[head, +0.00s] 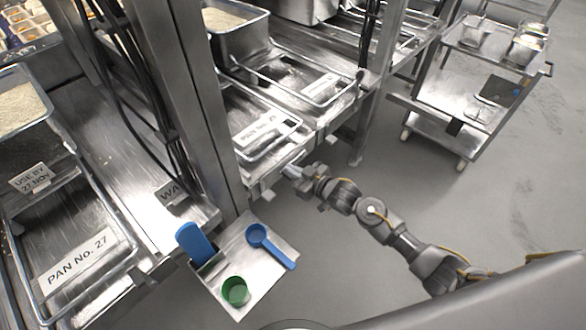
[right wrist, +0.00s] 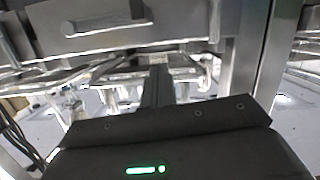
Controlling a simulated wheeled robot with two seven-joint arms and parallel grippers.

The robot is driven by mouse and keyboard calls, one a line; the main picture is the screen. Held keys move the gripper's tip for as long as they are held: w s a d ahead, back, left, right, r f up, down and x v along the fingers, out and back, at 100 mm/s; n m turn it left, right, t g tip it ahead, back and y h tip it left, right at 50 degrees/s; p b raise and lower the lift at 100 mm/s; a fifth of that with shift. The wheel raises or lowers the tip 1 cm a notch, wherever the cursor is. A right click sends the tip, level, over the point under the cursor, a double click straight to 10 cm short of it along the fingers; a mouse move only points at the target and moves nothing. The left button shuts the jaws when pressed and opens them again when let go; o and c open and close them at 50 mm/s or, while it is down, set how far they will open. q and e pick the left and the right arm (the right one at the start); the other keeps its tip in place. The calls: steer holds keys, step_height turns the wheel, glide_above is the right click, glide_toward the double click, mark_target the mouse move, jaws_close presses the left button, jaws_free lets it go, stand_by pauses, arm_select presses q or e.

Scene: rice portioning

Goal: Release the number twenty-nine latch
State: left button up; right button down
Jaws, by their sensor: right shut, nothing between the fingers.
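A pan labelled PAN No. 29 (head: 262,128) sits in the metal rack in the middle of the head view. My right gripper (head: 291,171) is at the rack's front edge, just below and right of that label. It is shut and empty; its closed fingers (right wrist: 158,84) point forward in the right wrist view. A short metal bar with a round end (right wrist: 100,23) shows on the metal front above the fingers and apart from them. I cannot tell for certain whether this bar is the number twenty-nine latch. My left gripper is not in view.
PAN No. 27 (head: 80,258) is at the left. A metal tray (head: 262,283) below the post holds a blue scoop (head: 270,246) and a green cup (head: 235,291), with a blue paddle (head: 194,243) at its edge. A trolley (head: 437,130) stands back right; the floor before it is clear.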

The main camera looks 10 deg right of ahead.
steer(key=v, duration=0.9)
steer(key=shift+f, duration=0.3)
steer(key=shift+r, duration=0.1)
